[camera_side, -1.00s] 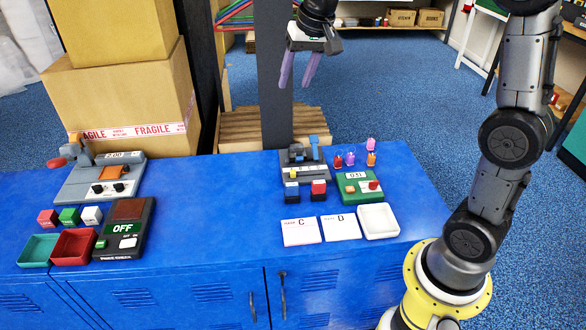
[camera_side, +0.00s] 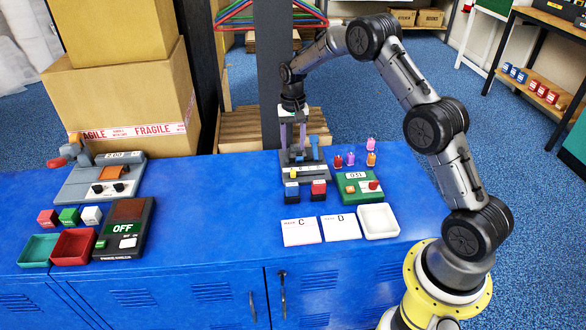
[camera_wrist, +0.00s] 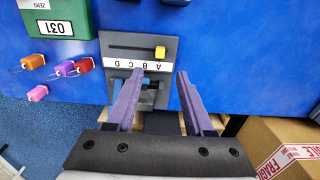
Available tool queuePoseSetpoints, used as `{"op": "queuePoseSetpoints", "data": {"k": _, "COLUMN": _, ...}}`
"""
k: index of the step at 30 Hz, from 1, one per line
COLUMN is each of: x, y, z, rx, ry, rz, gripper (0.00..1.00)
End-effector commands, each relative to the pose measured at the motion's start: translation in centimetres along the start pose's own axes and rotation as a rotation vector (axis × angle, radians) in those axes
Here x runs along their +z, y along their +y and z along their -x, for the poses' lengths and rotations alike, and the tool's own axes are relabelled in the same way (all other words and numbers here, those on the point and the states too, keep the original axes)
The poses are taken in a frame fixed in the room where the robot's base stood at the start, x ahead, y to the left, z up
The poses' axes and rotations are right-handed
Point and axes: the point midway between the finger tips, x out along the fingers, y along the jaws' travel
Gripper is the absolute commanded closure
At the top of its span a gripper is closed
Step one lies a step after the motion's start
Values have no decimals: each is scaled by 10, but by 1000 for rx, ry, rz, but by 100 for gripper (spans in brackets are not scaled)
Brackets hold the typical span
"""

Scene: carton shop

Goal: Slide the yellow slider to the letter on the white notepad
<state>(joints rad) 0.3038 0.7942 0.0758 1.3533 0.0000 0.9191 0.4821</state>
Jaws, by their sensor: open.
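The yellow slider (camera_wrist: 160,52) sits in a dark slot on a grey panel (camera_wrist: 120,41), near the slot's right end in the wrist view. In the side view the slider (camera_side: 293,174) is at the panel's left. A white strip (camera_wrist: 138,65) beside the slot carries letters A to D. One pale notepad (camera_side: 301,240) shows C and another notepad (camera_side: 341,235) shows D; both look whitish, and I cannot clearly tell their tints apart. My gripper (camera_wrist: 161,74) is open, its purple fingers apart and empty; in the side view it (camera_side: 293,151) is over the panel's back part.
A blue lever (camera_side: 315,148) rises from the panel's back right. A green scale (camera_side: 358,186), small coloured tags (camera_side: 350,158) and a white tray (camera_side: 378,222) are to the right. The table's middle is clear.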

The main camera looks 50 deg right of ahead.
Motion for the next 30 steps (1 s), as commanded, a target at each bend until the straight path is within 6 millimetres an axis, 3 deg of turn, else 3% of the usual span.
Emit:
{"op": "queuePoseSetpoints", "data": {"k": 9, "x": 1, "y": 0, "z": -64, "rx": 2, "ry": -4, "rz": 1, "gripper": 48}}
{"op": "queuePoseSetpoints", "data": {"k": 15, "x": 1, "y": 0, "z": -91, "rx": 1, "ry": -2, "rz": 1, "gripper": 48}}
{"op": "queuePoseSetpoints", "data": {"k": 29, "x": 0, "y": 0, "z": -102, "rx": -1, "ry": 1, "rz": 1, "gripper": 48}}
{"op": "queuePoseSetpoints", "data": {"k": 30, "x": 0, "y": 0, "z": -102, "rx": -1, "ry": 1, "rz": 1, "gripper": 53}}
